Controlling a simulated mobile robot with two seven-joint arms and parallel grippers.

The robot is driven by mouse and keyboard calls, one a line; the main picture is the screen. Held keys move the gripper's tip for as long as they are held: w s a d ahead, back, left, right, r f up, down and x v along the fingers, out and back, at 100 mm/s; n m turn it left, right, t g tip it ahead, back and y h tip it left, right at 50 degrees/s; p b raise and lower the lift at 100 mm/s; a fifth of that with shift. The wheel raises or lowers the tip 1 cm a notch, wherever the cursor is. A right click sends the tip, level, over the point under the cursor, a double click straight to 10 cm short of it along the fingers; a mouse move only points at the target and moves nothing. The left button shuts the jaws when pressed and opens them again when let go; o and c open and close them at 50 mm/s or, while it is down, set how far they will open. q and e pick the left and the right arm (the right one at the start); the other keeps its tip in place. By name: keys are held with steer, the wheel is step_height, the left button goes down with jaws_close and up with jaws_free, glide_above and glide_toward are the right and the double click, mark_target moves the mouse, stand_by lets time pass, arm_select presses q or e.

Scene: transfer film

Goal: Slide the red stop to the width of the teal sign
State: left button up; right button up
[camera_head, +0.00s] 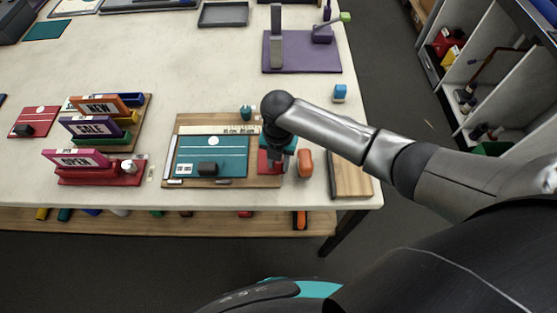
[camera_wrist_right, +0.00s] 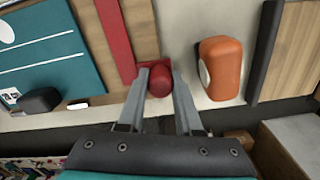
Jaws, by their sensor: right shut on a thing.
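The teal sign (camera_head: 222,168) lies flat on a wooden board (camera_head: 180,122), with white lines and a black block (camera_head: 207,168) on it. The sign also shows in the right wrist view (camera_wrist_right: 50,60). The red stop (camera_wrist_right: 113,40) is a long bar right of the sign, with a strip of bare wood between them. In the head view the stop (camera_head: 264,163) is partly hidden by my right gripper (camera_head: 277,162). In the wrist view my right gripper (camera_wrist_right: 160,76) is shut on the stop's round red knob (camera_wrist_right: 160,87). My left gripper is not in view.
An orange block (camera_head: 305,163) stands close right of my right gripper, near the table's front edge. A dark-edged wooden board (camera_head: 352,178) lies further right. A rack of signs (camera_head: 90,160) stands left.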

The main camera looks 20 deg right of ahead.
mark_target(266, 169)
jaws_close()
stand_by(0.8)
steer(key=shift+a, duration=0.1)
steer(key=a, duration=0.1)
steer(key=w+a, duration=0.1)
steer(key=a, duration=0.1)
steer(key=shift+a+b, duration=0.15)
steer(key=shift+b, duration=0.15)
steer(key=o, duration=0.8)
jaws_free()
step_height(266, 169, up, 15)
steer(key=shift+r+p, duration=0.15)
steer(key=shift+p, duration=0.45)
steer(key=shift+s, duration=0.1)
